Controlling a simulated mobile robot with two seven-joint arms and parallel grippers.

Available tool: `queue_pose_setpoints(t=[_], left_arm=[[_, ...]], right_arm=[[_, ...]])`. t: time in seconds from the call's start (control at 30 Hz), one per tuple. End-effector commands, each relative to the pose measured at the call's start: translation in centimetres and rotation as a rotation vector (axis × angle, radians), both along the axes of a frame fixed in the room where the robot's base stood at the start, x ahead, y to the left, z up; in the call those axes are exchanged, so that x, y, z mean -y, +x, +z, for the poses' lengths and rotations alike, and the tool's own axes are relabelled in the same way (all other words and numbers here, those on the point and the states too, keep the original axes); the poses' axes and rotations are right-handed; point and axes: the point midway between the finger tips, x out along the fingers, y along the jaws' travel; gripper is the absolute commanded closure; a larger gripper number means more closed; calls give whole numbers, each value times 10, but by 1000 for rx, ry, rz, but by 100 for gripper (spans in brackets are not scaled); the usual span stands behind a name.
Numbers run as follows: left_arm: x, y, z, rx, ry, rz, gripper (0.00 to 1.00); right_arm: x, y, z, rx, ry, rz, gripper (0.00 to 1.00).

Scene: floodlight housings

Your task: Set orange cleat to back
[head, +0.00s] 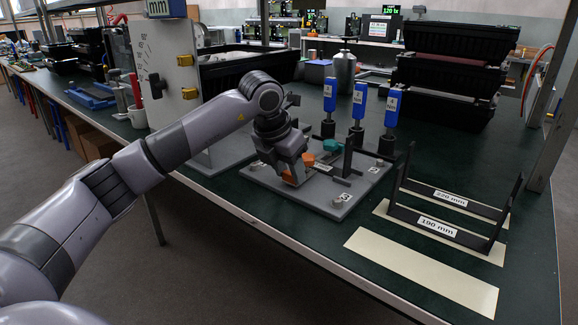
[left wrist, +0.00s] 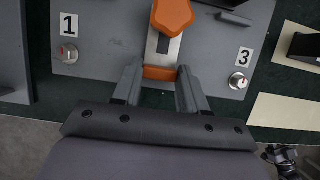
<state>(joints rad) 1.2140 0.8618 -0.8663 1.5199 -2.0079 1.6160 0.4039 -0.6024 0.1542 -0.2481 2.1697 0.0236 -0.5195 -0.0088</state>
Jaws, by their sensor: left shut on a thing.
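The orange cleat (left wrist: 160,73) is a small orange block at the near end of a pale metal strip on a grey base plate (left wrist: 95,40). My left gripper (left wrist: 160,82) is shut on it, a finger on each side; in the head view the gripper (head: 292,178) is low over the plate (head: 300,198). An orange lobed knob (left wrist: 172,14) sits on the strip, farther from the gripper than the block. Labels 1 (left wrist: 68,25) and 3 (left wrist: 244,56) mark the plate near two round metal fittings.
A teal knob (head: 332,145) and dark uprights stand on the plate. Several blue-topped posts (head: 358,100) are behind. Black brackets (head: 440,222) and pale strips (head: 420,268) lie to the right. A tilted panel (head: 165,75) stands left. The table's front edge is close.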

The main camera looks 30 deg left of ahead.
Motion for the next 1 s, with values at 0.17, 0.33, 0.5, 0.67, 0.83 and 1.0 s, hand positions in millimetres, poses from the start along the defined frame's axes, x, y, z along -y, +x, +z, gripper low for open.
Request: queue_pose_setpoints(t=[0.17, 0.33, 0.5, 0.67, 0.83, 1.0], left_arm=[[0, -1, 0, -4, -1, 0, 100], [0, -2, -1, -8, 0, -1, 100], [0, -1, -1, -6, 0, -1, 32], [0, -1, 0, -3, -1, 0, 32], [0, -3, 8, 0, -1, 0, 32], [-2, -13, 35, 2, 0, 0, 32]], right_arm=[[2, -5, -7, -21, -3, -5, 57], [3, -5, -6, -20, -3, -7, 57], [3, -4, -5, -17, -4, -7, 57], [4, -3, -4, -14, -4, -7, 57], [4, -2, -1, -12, -3, -8, 57], [6, -2, 3, -15, -2, -15, 57]])
